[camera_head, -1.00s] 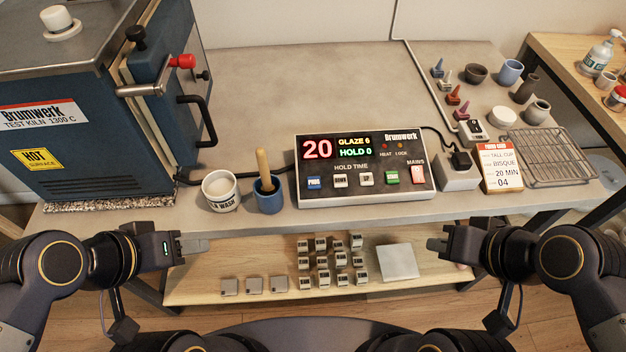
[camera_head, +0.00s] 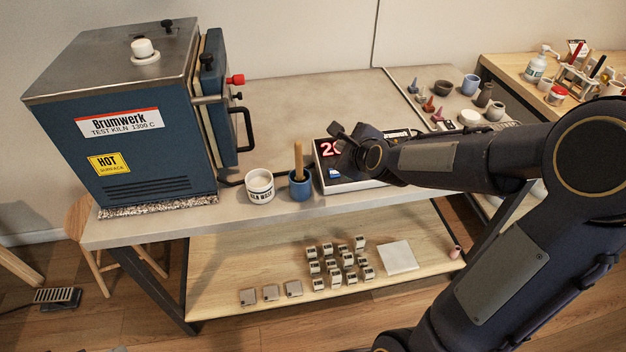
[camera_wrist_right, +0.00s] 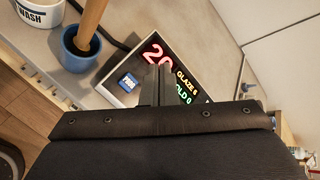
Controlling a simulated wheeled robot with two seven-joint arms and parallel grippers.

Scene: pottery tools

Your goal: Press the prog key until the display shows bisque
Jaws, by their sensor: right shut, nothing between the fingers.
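The kiln controller (camera_head: 352,187) lies on the bench, mostly covered by my right arm in the head view. Its red number, starting with 2, shows partly there. In the right wrist view the display (camera_wrist_right: 185,90) reads GLAZE 6 in yellow, with a partly covered green HOLD 0 below. The blue prog key (camera_wrist_right: 129,83) is uncovered in that view; its blue also shows in the head view (camera_head: 334,173). My right gripper (camera_wrist_right: 157,72) is shut and empty, over the controller beside the prog key, apparently not on it. My left gripper is out of view.
A blue cup (camera_head: 300,188) with a wooden-handled tool and a white wash cup (camera_head: 260,187) stand just left of the controller. The blue kiln (camera_head: 150,130) fills the bench's left end. Small pots and cones stand behind my right arm.

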